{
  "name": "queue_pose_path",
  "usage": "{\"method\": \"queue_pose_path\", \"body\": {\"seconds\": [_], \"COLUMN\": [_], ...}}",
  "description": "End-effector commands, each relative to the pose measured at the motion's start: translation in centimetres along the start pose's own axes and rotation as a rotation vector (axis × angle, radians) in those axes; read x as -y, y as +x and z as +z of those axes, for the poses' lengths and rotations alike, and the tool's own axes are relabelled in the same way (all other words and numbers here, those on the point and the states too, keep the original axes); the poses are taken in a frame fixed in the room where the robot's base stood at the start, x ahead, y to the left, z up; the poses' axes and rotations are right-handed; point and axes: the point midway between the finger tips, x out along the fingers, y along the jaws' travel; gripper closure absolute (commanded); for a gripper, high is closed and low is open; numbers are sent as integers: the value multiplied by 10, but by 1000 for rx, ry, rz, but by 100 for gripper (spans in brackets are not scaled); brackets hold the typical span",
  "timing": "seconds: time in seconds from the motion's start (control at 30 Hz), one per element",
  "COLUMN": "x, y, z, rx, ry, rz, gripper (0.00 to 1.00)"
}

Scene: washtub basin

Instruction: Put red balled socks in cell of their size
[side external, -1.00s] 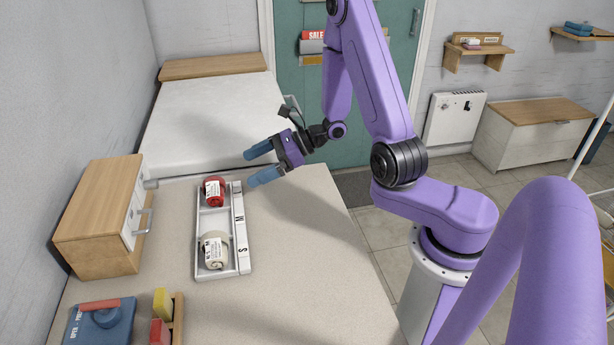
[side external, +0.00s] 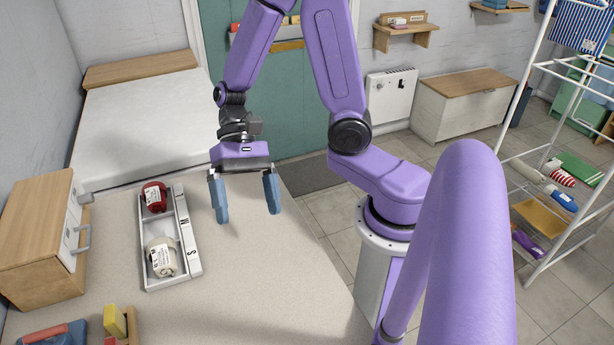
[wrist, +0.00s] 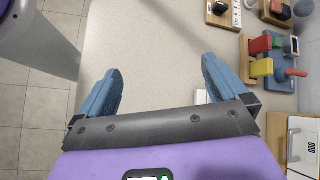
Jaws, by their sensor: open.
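The red balled socks (side external: 154,197), with a white label, sit in the far end of a white divided tray (side external: 185,282) on the table. A cream balled pair (side external: 161,257) with a printed label sits in the near end, beside the letter S on the tray's right-hand strip (side external: 188,240). An M is farther up the strip; the size print on the socks is too small to read. My gripper (side external: 247,213) is open and empty, fingers pointing down, to the right of the tray. In the wrist view my gripper (wrist: 161,68) has bare table between its fingers.
A wooden drawer unit (side external: 38,235) stands left of the tray. A blue object with a red handle (side external: 50,333) and a yellow block (side external: 115,320) are at the near left. The table right of the tray is clear. A white wire rack (side external: 535,150) stands at the far right.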

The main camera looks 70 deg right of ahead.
Motion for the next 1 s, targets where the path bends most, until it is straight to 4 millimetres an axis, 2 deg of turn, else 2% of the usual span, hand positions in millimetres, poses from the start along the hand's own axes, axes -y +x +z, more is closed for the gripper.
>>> {"method": "queue_pose_path", "body": {"seconds": [0.2, 0.5, 0.8, 1.0], "x": [-35, -71, -81, -80], "y": [4, -5, -18, -22], "z": [29, 51, 68, 74], "rx": [-43, -128, -234, -273], "ry": [-347, -839, -1297, -1439], "rz": [261, 562, 768, 817], "gripper": [0, 0, 0, 0]}}
